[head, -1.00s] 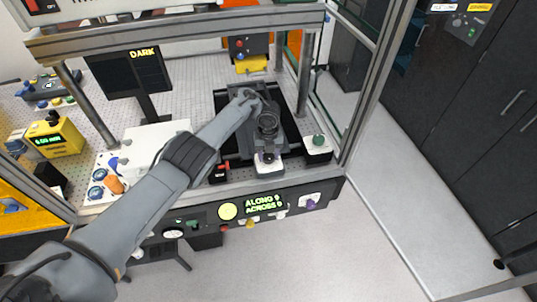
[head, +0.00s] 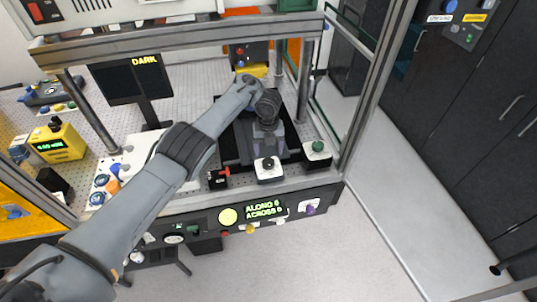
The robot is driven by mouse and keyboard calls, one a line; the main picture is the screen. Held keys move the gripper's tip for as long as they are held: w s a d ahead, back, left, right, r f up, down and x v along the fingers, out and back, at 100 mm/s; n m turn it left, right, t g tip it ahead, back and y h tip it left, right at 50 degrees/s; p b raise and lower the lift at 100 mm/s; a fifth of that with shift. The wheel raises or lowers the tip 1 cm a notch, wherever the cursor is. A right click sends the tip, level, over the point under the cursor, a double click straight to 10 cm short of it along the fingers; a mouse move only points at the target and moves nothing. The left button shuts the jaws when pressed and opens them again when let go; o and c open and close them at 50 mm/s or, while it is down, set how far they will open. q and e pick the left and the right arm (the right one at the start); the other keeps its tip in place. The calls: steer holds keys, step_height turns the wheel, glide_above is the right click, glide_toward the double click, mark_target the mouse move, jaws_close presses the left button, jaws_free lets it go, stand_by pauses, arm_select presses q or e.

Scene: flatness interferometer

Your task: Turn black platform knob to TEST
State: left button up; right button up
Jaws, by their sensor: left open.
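The black knob (head: 268,162) sits on a small white block (head: 270,176) at the front edge of the perforated table, under the frame. Its pointer and any lettering are too small to read. My left arm reaches in from the left and bends down over the table. My left gripper (head: 268,146) is open and empty, just behind the knob in the head view. It looks apart from the knob, though the exact height gap is hard to tell. My right gripper is not in view.
A green-knobbed box (head: 317,150) stands right of the knob, and a black box with a red lever (head: 219,178) stands to the left. The front panel display (head: 264,209) reads ALONG and ACROSS. A monitor (head: 130,80) shows DARK. A frame post (head: 362,100) rises at the right.

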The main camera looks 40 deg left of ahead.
arm_select(q)
steer(key=shift+r+p, duration=1.35)
steer(key=shift+r, duration=0.55)
